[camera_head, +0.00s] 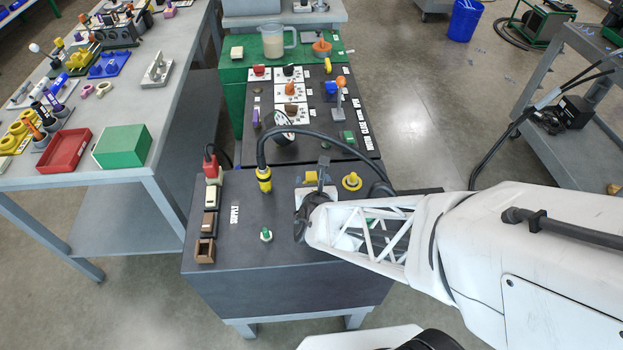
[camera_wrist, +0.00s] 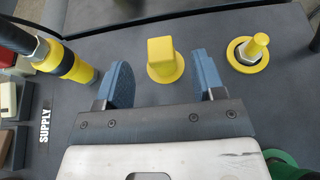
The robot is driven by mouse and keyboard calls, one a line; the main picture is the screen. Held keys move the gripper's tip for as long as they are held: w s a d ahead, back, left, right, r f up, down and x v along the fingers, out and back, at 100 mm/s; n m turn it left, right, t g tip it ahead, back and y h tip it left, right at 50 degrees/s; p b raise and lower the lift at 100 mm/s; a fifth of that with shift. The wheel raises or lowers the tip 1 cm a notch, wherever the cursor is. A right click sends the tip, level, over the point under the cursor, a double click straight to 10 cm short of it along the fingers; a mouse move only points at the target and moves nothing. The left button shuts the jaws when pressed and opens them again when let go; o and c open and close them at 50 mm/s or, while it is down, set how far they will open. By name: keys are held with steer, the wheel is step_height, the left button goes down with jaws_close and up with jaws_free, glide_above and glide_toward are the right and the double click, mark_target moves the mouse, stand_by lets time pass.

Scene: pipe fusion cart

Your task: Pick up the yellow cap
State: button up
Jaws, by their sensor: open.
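A yellow cap (camera_wrist: 165,58) with a block-shaped grip on a round flange sits on the dark grey cart top, near the top middle of the wrist view. In the head view, the yellow cap (camera_head: 311,177) shows just beyond my gripper, partly hidden by it. My gripper (camera_wrist: 161,70) is open, with one blue finger to the left of the cap and one to the right. Both fingers look apart from the cap, with free room on each side. How high the fingers are above the cart top is hard to tell.
A second yellow round piece with a metal nut and knob (camera_wrist: 248,50) stands right of the right finger. A yellow cable plug (camera_wrist: 70,62) stands close to the left finger; its black cable (camera_head: 300,133) arches over the cart. A green knob (camera_head: 266,234) stands nearer the front.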

mark_target(312, 176)
steer(key=shift+x, duration=2.5)
steer(key=shift+f, duration=0.1)
steer(key=c, duration=0.9)
